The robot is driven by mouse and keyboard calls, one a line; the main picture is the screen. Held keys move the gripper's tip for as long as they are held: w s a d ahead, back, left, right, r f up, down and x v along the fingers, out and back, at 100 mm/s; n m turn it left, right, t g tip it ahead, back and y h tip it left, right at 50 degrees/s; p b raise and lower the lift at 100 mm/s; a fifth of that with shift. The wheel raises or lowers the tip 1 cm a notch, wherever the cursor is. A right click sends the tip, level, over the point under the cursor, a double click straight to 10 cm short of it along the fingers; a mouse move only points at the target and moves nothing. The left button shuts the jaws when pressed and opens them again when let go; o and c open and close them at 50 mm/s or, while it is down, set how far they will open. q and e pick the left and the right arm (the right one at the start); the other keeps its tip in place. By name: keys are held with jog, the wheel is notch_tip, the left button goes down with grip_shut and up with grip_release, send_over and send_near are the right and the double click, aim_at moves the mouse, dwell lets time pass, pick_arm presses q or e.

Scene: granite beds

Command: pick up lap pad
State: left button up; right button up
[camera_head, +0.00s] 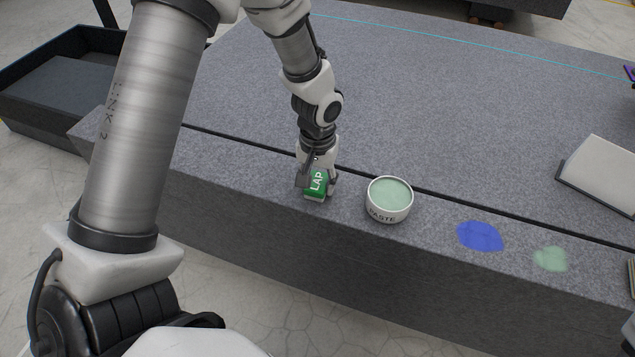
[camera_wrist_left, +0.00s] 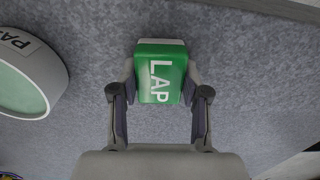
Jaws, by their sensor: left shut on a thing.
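The lap pad is a small green block with white "LAP" lettering and a pale edge. In the head view the lap pad (camera_head: 317,184) is at the front strip of the granite bed. My left gripper (camera_head: 316,182) comes down over it from above and is shut on it. In the left wrist view the lap pad (camera_wrist_left: 161,75) sits between the two fingers of my left gripper (camera_wrist_left: 160,97), one on each side. I cannot tell whether its underside touches the granite.
A round white tin marked "PASTE" (camera_head: 389,199) stands just right of the pad. Blue (camera_head: 480,236) and pale green (camera_head: 550,259) patches lie farther right. A white-topped block (camera_head: 600,172) is at the right. A dark tray (camera_head: 62,76) is at far left. The granite bed (camera_head: 430,90) behind is clear.

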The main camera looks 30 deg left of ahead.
aim_at(318, 181)
pick_arm(q)
notch_tip(318, 181, up, 4)
jog(key=shift+f+p, duration=0.1)
jog(key=shift+p, duration=0.5)
jog(key=s+a+b, duration=0.1)
jog(key=s, duration=0.1)
jog(key=s+a+b, duration=0.1)
jog(key=s+a, duration=0.1)
jog(key=s, duration=0.1)
jog(key=s+a+b, duration=0.1)
jog(key=s, duration=0.1)
jog(key=shift+s+a+f, duration=0.1)
jog(key=shift+s+a, duration=0.1)
jog(key=s+a+r, duration=0.1)
jog(key=s+a, duration=0.3)
jog(key=s, duration=0.2)
jog(key=shift+s+r, duration=0.15)
